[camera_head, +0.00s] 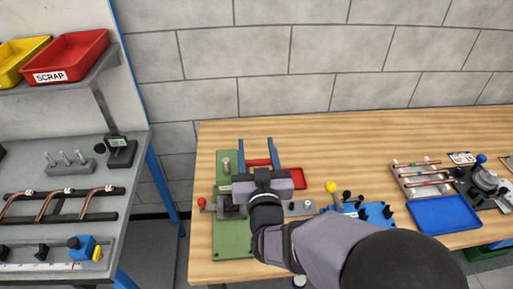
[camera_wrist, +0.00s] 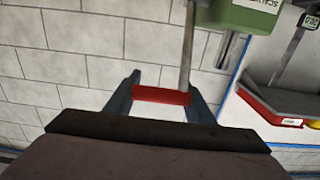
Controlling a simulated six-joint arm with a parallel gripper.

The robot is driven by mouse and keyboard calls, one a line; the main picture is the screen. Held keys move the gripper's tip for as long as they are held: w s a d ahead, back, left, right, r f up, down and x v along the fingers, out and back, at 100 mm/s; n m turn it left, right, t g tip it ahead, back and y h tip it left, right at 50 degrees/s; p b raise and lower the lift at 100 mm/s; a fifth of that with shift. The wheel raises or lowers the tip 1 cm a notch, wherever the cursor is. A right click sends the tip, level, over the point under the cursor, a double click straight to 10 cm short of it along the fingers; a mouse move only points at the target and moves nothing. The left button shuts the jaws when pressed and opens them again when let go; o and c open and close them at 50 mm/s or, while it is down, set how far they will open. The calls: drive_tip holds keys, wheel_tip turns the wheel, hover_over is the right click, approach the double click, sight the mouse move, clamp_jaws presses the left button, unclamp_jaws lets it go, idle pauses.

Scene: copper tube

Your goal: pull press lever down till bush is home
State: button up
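The press has a green base (camera_head: 232,240) on the wooden bench, and its green body (camera_wrist: 240,14) shows at the top of the wrist view. A thin grey lever rod (camera_wrist: 188,50) runs from near the body to a red handle (camera_wrist: 161,95). My gripper (camera_head: 257,152) is at this handle, with its two fingers (camera_wrist: 160,100) wide apart. The red handle spans the gap between them; I cannot tell whether they press on it or only stand around it. My wrist hides much of the press in the head view. I cannot make out the bush.
A blue fixture (camera_head: 374,213) with a yellow knob stands further right, then a blue tray (camera_head: 443,215). A grey bench (camera_head: 45,215) with copper tubes stands left, beneath a red scrap bin (camera_head: 72,56). A block wall is behind.

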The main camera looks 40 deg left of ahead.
drive_tip(key=c, duration=0.8)
drive_tip(key=shift+o, duration=0.2)
